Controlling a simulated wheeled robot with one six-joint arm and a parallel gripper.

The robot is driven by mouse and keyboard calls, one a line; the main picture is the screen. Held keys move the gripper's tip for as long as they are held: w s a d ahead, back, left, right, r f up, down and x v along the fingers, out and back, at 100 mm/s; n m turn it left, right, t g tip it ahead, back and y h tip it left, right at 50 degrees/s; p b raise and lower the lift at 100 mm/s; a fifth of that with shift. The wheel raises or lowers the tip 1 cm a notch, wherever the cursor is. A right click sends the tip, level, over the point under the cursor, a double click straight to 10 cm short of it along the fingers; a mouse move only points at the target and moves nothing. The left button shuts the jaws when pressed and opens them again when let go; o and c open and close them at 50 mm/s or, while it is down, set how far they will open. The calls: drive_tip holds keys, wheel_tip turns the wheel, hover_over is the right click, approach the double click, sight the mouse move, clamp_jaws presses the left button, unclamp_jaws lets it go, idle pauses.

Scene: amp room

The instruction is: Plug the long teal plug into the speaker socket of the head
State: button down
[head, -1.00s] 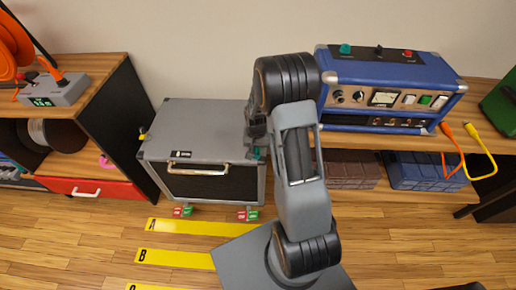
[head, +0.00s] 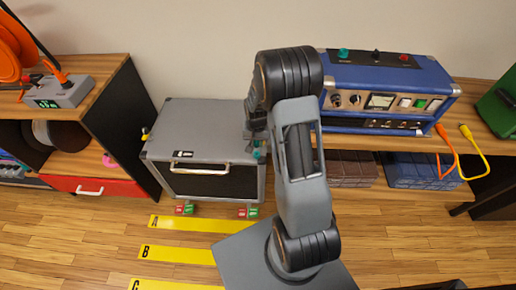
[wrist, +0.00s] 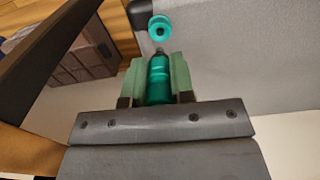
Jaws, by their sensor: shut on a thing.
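My gripper (wrist: 160,66) is shut on the teal plug (wrist: 159,88), which lies between its two green jaws with its dark tip pointing forward. A teal ring with a dark hole (wrist: 160,27) is just ahead of the tip, in line with it and apart by a small gap, against a grey surface. In the head view the gripper is at the upper right side of the grey speaker cabinet (head: 205,140), mostly hidden by my arm, with a bit of teal showing. The blue amp head (head: 385,85) stands on the right shelf, with teal, black and red fittings on top.
Brown crates (head: 352,168) and a blue crate (head: 425,172) sit under the right shelf. Orange and yellow cables hang at the head's right end. A left shelf holds a grey box with a display (head: 62,92). Yellow floor strips (head: 200,224) lie in front of the cabinet.

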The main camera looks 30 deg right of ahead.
drive_tip(key=shift+r, duration=0.3)
